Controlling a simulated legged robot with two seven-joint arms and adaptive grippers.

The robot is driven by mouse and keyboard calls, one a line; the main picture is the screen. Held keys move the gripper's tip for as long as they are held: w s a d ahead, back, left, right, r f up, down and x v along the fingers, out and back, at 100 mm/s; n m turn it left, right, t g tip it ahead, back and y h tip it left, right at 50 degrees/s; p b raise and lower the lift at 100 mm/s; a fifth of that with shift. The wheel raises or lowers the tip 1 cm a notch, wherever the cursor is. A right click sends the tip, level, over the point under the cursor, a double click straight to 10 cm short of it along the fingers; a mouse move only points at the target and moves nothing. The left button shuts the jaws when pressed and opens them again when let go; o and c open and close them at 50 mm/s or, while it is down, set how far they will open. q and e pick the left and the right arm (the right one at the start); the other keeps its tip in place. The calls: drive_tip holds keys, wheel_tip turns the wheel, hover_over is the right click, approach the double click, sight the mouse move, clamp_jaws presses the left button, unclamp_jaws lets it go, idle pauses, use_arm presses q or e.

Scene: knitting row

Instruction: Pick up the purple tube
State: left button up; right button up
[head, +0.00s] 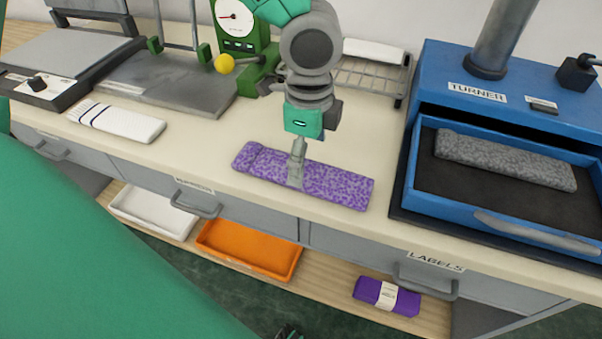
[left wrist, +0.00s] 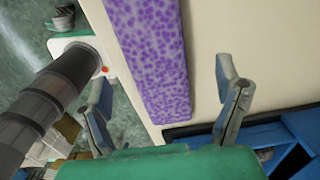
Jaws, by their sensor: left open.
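The purple tube (head: 325,184), a flat, speckled knitted piece, lies on the cream counter in the middle of the head view. My left gripper (head: 297,168) points down over its middle; its fingers hide part of the tube. In the left wrist view the tube (left wrist: 150,40) runs between the two spread fingers of the left gripper (left wrist: 161,74), with a gap on each side. The left gripper is open and holds nothing. A small dark part at the head view's bottom edge may be my right gripper; its jaws cannot be made out.
A blue turner box (head: 409,180) with its drawer open and a grey tube (head: 505,160) inside stands right. A wire rack (head: 372,76) and green dial gauge (head: 240,40) stand behind. A white striped piece (head: 120,120) lies left. A purple banded bundle (head: 372,291) lies on the lower shelf.

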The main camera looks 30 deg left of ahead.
sight(309, 172)
use_arm(q)
drive_tip(key=f, duration=0.1)
drive_tip(key=f+b, duration=0.1)
drive_tip(key=f, duration=0.1)
drive_tip(key=shift+s+d, duration=0.15)
drive_tip(key=shift+d, duration=0.25)
drive_tip(key=shift+f, duration=0.5)
drive_tip(key=shift+a, duration=0.1)
drive_tip(key=shift+a, duration=0.1)
drive_tip(key=shift+a, duration=0.1)
drive_tip(key=c, duration=1)
drive_tip(key=shift+r, duration=0.15)
